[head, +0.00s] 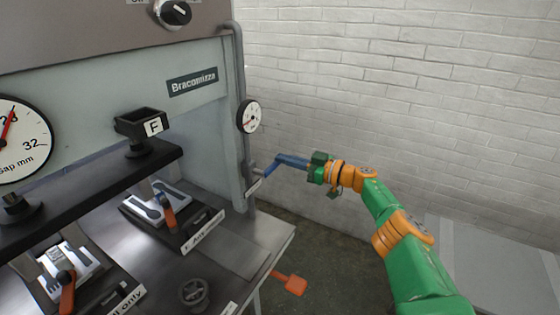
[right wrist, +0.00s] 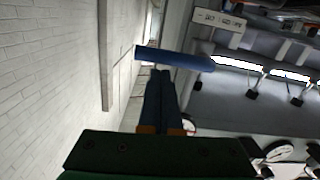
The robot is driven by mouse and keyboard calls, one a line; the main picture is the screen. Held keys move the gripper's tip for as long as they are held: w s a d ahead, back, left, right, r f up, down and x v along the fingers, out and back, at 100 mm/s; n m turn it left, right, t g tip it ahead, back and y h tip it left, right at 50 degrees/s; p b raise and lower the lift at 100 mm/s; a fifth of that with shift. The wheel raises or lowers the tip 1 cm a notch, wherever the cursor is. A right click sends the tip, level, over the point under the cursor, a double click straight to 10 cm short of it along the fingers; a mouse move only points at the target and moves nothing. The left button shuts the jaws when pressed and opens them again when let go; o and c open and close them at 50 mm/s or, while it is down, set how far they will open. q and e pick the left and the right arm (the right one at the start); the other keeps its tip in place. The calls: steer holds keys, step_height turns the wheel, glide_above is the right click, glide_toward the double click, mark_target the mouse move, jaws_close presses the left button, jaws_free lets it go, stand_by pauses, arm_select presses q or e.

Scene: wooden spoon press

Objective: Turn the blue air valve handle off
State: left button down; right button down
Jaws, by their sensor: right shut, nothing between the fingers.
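The blue air valve handle (head: 271,168) sticks out from the pipe at the press's right side, slanting up and to the right. In the right wrist view the blue handle (right wrist: 178,59) lies crosswise just beyond my fingertips. My right gripper (head: 280,159) reaches in from the right, with its blue fingers at the handle's outer end. In the right wrist view its fingers (right wrist: 160,73) are together with nothing between them. The tips are at or very near the handle; I cannot tell whether they touch. My left gripper is not in view.
A pressure gauge (head: 249,117) sits on the vertical pipe (head: 238,70) above the valve. The press table (head: 255,240) is at lower left, with an orange pedal (head: 290,283) beside it. A white brick wall (head: 400,100) stands behind my right arm. A grey surface (head: 490,260) is at lower right.

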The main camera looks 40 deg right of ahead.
steer(key=s+d+r+p, duration=0.4)
steer(key=s+p, duration=0.1)
steer(key=s, duration=0.5)
steer(key=shift+r, duration=0.1)
